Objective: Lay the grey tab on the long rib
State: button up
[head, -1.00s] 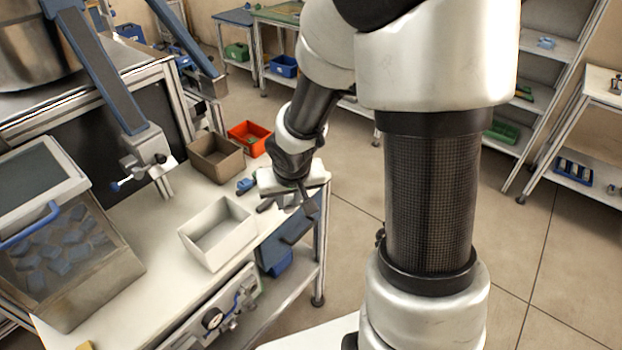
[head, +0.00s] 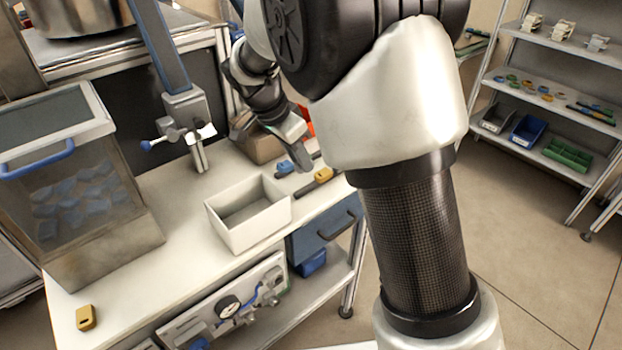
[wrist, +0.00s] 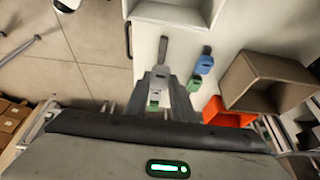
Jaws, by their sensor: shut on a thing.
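The grey tab (wrist: 159,75) is between my gripper's fingers in the wrist view. My gripper (wrist: 164,98) is shut on it. In the head view my gripper (head: 303,164) is near the table's back right corner, and the tab in it cannot be made out. A long dark rib (head: 302,192) lies near the table's right edge with a yellow tab (head: 323,175) on it. In the wrist view a bare rib end (wrist: 163,46) shows beyond the grey tab. A second rib (wrist: 206,50) beside it carries a blue tab (wrist: 204,65) and a green tab (wrist: 194,84).
An open white box (head: 231,232) stands in front of the ribs. A brown box (wrist: 240,82) and a red box (wrist: 228,116) stand close to my gripper. Another yellow tab (head: 86,317) lies at the front left. The table is clear around it.

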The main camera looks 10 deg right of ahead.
jog(key=shift+f, duration=3.15)
jog(key=shift+f+b, duration=0.1)
jog(key=shift+b, duration=0.25)
jog(key=o, duration=1)
